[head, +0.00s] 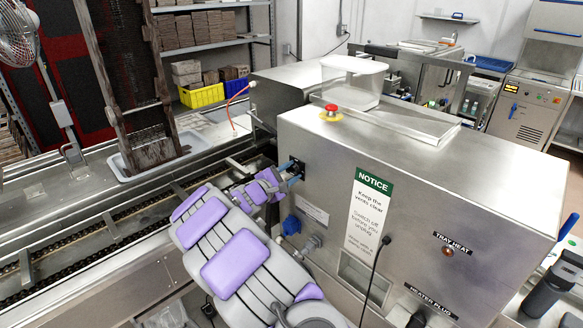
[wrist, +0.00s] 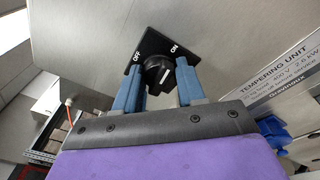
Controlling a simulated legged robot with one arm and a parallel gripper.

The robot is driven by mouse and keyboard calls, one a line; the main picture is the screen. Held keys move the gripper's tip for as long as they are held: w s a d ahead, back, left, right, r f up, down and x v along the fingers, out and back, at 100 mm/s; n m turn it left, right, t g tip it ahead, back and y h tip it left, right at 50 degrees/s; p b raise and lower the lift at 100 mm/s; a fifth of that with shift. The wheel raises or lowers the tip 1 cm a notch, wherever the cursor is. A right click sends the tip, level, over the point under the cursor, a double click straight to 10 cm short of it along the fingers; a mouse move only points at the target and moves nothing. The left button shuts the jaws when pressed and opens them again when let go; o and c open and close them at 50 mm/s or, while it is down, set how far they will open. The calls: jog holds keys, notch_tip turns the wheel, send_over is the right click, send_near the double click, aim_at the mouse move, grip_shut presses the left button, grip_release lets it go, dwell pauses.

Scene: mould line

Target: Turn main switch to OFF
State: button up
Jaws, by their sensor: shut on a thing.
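The main switch is a black knob (wrist: 157,71) on a square black plate (wrist: 152,46) marked OFF on the left and ON on the right in the wrist view. A short white line shows on the knob; I cannot tell surely which label it points to. My gripper (wrist: 160,66) has its blue fingers on both sides of the knob and is shut on it.
A red emergency button (head: 331,110) and a clear bin (head: 352,82) are on top of the unit. A blue socket (head: 291,225), a pipe fitting and a black cable (head: 376,265) are below and right of my gripper. A chain conveyor (head: 90,225) runs along the left.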

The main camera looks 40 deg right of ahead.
jog(key=n+p, duration=0.1)
jog(key=p, duration=0.1)
jog(key=n+p, duration=0.1)
jog(key=p, duration=0.1)
jog(key=shift+r+n+p, duration=0.2)
jog(key=shift+n+p, duration=0.1)
jog(key=n+g+p, duration=0.1)
jog(key=n+p, duration=0.4)
jog(key=p, duration=0.2)
jog(key=shift+a+y, duration=0.1)
jog(key=shift+y, duration=0.2)
jog(key=n+p, duration=0.3)
jog(key=shift+w+p, duration=0.15)
jog(key=shift+p, duration=0.15)
jog(key=shift+w+n+g+p, duration=0.15)
jog(key=shift+n+g+p, duration=0.35)
jog(key=shift+n+p, duration=1.35)
jog(key=shift+w+a+r+n+b, duration=0.1)
jog(key=shift+n+b, duration=0.3)
jog(key=shift+n, duration=0.25)
jog(key=o, duration=1)
jog(key=shift+w, duration=0.1)
jog(key=shift+o, duration=0.3)
jog(key=s+a+r, duration=0.1)
jog(key=a, duration=1.6)
jog(key=shift+s+a+r+b, duration=0.15)
jog(key=shift+s+r+b, duration=0.15)
jog(key=shift+b, duration=0.1)
